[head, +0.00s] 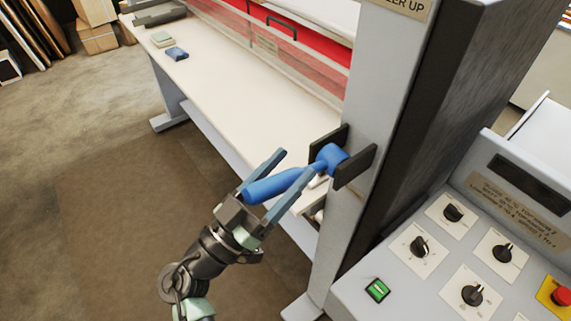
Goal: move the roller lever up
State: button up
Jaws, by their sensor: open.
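The blue roller lever (274,186) sticks out toward the lower left from its round hub (332,157) on the grey machine post. The hub sits between two black plates (355,168). My gripper (283,172) is open, with one finger on each side of the lever's handle. The handle's outer end lies close to my gripper's palm. I cannot tell whether the fingers touch the handle. A label (404,6) on the post's upper part is cut off and reads "...ER UP".
A control panel (440,291) with several black knobs, a green switch (377,290) and a red button (561,296) stands at the right. The laminator's pale table (225,85) runs to the back left. Open floor (90,210) lies at the left.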

grip_shut()
dwell(0.3)
dwell(1.1)
